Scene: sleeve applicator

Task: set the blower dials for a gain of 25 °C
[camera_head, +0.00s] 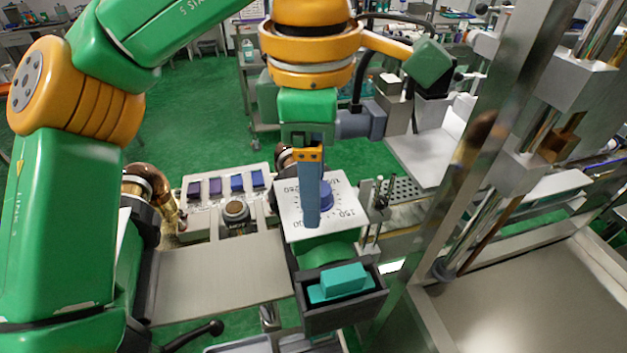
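A white dial plate (342,226) with printed numbers around its edge sits in the middle of the view. A blue knob (326,195) stands on it. The numbers appear rotated and partly covered, so I cannot read the setting. My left gripper (312,222) points down over the plate from above. A blue-grey finger overlaps the left side of the knob in the picture. The other finger is hidden, so I cannot tell whether the gripper is open or touches the knob. I cannot make out a second numbered dial. My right gripper is not in view.
Left of the plate is a panel with several blue and purple squares (237,184) and a dark round knob (236,211). A dark tray (345,317) with teal blocks (337,283) stands in front. Thin metal posts (377,215) rise close by on the right.

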